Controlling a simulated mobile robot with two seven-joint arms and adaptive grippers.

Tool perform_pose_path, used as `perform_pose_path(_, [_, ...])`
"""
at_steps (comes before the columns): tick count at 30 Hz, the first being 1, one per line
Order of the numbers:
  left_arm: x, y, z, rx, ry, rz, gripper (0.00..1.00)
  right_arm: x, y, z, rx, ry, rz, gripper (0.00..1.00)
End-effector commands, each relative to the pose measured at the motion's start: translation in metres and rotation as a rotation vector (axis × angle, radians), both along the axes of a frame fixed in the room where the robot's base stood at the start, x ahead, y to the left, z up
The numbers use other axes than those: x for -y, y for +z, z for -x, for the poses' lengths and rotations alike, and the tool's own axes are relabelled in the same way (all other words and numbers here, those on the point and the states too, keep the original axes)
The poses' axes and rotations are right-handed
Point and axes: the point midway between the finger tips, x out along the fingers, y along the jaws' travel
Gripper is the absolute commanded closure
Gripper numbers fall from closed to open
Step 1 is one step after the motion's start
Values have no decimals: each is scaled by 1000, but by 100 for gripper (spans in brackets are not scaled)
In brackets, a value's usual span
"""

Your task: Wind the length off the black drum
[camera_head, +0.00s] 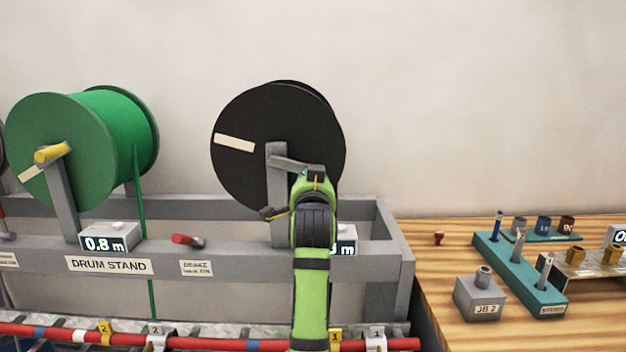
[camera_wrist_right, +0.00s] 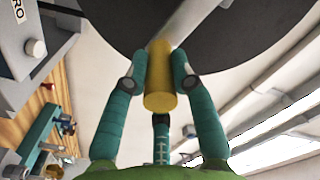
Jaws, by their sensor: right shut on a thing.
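The black drum (camera_head: 240,180) hangs on the grey drum stand (camera_head: 225,262), with a pale strip (camera_head: 234,143) on its face. It also shows at the top of the right wrist view (camera_wrist_right: 220,30). A grey crank arm (camera_head: 286,162) reaches from its hub to my right gripper (camera_head: 313,178). In the right wrist view my right gripper (camera_wrist_right: 160,85) is shut on the yellow crank handle (camera_wrist_right: 158,88), with fingers on both sides. My arm hides part of the drum and most of a length counter (camera_head: 346,240); only "m" is readable. My left gripper is not in view.
A green drum (camera_head: 62,130) with its own yellow handle stands to the left; its counter (camera_head: 110,237) reads 0.8 m. A red lever (camera_head: 187,240) sits on the rail. A wooden bench (camera_head: 450,260) with parts is at the right. A red cable (camera_head: 210,343) runs along the front.

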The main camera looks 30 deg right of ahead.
Motion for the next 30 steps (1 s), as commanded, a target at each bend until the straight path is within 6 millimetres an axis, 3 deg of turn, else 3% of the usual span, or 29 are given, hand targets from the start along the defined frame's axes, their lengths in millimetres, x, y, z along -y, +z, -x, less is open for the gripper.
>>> perform_pose_path(5, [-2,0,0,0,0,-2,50,0,-7,-1,-18,1,-5,100])
perform_pose_path(6, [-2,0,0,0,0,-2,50,0,-7,-1,-18,0,-5,70])
perform_pose_path(8, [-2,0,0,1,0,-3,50,0,-7,-1,-16,0,-4,50])
perform_pose_path(20, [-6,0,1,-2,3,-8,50,-3,-2,3,-4,1,-2,50])
perform_pose_path(30, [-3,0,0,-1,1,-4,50,-31,-4,44,-7,1,-5,50])
